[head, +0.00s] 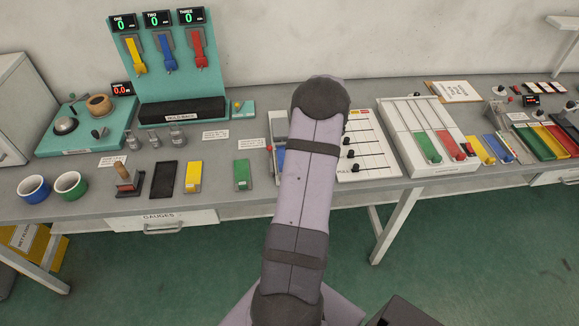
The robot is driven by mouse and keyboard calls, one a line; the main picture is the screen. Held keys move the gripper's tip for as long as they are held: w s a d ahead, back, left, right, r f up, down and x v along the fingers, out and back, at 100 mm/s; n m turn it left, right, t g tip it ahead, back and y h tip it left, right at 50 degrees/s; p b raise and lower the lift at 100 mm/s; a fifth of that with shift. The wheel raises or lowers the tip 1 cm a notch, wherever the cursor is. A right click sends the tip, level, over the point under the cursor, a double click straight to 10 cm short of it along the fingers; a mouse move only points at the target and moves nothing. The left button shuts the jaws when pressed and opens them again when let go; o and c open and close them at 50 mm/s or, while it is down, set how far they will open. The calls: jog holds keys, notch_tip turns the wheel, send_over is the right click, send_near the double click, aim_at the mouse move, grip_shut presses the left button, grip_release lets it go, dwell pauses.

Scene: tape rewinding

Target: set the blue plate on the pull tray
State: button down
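A small blue piece (281,157), which may be the blue plate, shows just left of my arm. My arm covers the area to its right, so its full outline is hidden. It appears to be at a narrow pale grey holder (271,150); I cannot tell whether it lies in it or beside it. A white panel (375,172) with black sliders, right of my arm, has lettering like "PULL" at its lower left. I cannot clearly make out the pull tray. My gripper is not visible; only my arm links show, rising through the middle of the view.
A green plate (242,172), a yellow plate (193,178) and a black tray (163,180) lie to the left. Blue (34,188) and green (70,185) bowls stand at far left. A slotted white board (400,133) and coloured pieces crowd the right. Some front-left bench is clear.

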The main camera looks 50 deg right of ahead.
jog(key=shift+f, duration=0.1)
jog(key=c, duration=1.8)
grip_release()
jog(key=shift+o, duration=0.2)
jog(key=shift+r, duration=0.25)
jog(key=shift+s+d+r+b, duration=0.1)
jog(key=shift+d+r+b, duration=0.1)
jog(key=shift+b, duration=0.15)
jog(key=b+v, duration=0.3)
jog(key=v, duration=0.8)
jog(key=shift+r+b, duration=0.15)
jog(key=shift+b, duration=0.2)
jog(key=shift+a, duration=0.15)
